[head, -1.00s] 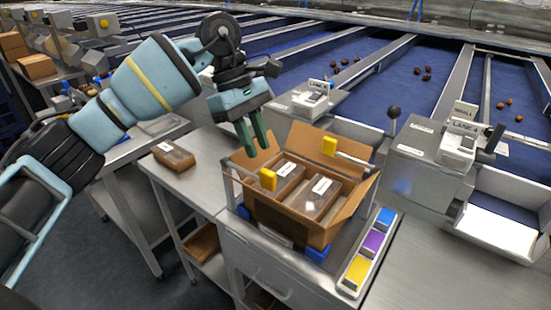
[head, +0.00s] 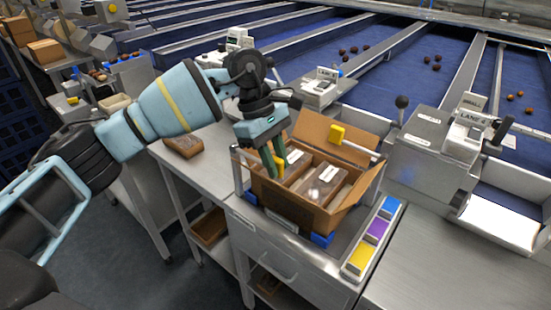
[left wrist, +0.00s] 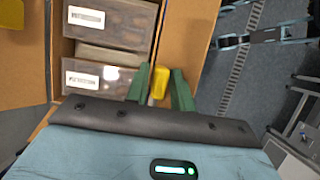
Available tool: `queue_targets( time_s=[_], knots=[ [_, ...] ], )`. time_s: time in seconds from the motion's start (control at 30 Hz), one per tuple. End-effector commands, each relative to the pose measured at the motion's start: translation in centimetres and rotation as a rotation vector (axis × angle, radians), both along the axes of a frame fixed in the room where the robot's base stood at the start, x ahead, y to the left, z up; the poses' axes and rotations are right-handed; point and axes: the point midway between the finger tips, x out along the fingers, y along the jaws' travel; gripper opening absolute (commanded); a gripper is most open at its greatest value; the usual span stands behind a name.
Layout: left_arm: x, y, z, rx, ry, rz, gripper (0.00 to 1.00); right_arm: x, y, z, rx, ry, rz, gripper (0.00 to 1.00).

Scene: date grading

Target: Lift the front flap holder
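The front flap holder has a yellow knob (head: 280,166) at the near left edge of the open carton (head: 290,212). My left gripper (head: 272,164) is down at this knob, pointing downward. In the left wrist view the yellow knob (left wrist: 159,84) sits between the two green fingers (left wrist: 160,88), which look open around it; contact is hard to judge. The fingers partly hide the holder in the head view. A second yellow knob (head: 337,134) on a bar stands at the carton's far flap. My right gripper is not in view.
Labelled date packs (head: 322,182) lie inside the carton. A strip with blue, purple and yellow blocks (head: 372,238) lies right of it. A lone pack (head: 183,147) sits on the left table. The lane 4 machine (head: 430,145) stands at right.

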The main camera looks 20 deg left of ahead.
Motion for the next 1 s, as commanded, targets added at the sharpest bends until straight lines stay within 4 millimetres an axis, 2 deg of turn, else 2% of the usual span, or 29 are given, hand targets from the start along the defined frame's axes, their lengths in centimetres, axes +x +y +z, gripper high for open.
queue_targets(
  time_s=[0.23, 0.4, 0.43, 0.77, 1.0],
  knots=[
    [-0.02, -0.04, -0.10, 0.000, 0.001, 0.000, 0.24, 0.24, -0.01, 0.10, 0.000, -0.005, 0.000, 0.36],
    [-0.02, -0.04, -0.08, 0.000, 0.001, 0.000, 0.01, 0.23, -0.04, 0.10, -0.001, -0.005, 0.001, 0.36],
    [-0.02, -0.03, -0.07, 0.000, 0.001, 0.000, 0.00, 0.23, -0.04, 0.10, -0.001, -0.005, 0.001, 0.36],
    [-0.02, -0.09, -0.02, -0.002, 0.000, -0.001, 0.00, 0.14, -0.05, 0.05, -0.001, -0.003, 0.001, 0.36],
    [-0.14, -1.00, 0.29, -0.026, 0.010, -0.001, 0.00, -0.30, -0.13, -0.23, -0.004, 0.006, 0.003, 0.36]
  ],
)
